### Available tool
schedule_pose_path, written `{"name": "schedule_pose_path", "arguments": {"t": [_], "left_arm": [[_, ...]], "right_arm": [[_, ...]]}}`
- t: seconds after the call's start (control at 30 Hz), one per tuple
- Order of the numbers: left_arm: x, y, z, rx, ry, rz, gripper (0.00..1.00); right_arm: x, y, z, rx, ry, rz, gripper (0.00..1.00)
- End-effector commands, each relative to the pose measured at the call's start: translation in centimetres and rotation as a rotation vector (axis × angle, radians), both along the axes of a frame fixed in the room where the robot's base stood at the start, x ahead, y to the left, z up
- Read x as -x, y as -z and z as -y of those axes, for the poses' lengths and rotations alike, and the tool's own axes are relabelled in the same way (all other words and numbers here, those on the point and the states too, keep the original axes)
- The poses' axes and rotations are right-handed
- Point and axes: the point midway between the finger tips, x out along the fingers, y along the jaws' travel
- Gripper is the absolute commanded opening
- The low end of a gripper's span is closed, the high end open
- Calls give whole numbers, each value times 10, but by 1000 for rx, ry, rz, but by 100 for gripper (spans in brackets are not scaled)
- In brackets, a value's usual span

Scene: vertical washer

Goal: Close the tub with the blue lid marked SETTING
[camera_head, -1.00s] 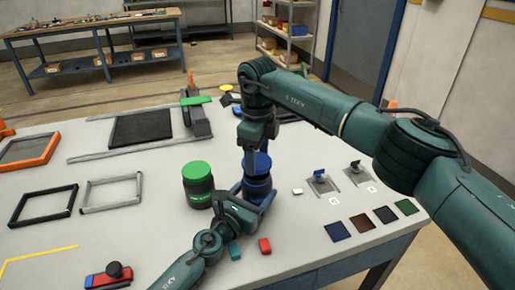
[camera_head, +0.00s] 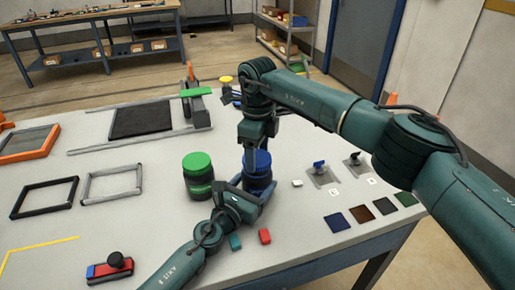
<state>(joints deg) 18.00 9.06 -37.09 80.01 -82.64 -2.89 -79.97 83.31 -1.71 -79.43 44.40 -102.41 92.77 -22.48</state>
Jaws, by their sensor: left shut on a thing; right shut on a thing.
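A dark tub (camera_head: 258,186) with a blue lid (camera_head: 262,157) stands on the table near the middle. The lid sits at the tub's top; I cannot tell how tightly, and no lettering on it is readable. My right gripper (camera_head: 255,152) comes down from above and is shut on the blue lid, hiding part of it. My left gripper (camera_head: 256,190) reaches in from the front and is shut on the tub's body, low down. Its fingers are partly hidden.
A green-lidded tub (camera_head: 198,172) stands close on the left. Teal (camera_head: 235,242) and red (camera_head: 264,236) blocks lie in front. Empty frames (camera_head: 112,183) lie to the left.

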Motion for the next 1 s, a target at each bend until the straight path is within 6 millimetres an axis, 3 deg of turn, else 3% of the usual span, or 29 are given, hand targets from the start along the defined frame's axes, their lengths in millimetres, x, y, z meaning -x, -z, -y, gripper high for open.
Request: {"name": "schedule_pose_path", "arguments": {"t": [0.97,1.0], "left_arm": [[0,0,0,-1,0,1,29],[0,0,0,-1,0,1,6]], "right_arm": [[0,12,0,0,0,0,39],[0,12,0,0,1,0,39]]}}
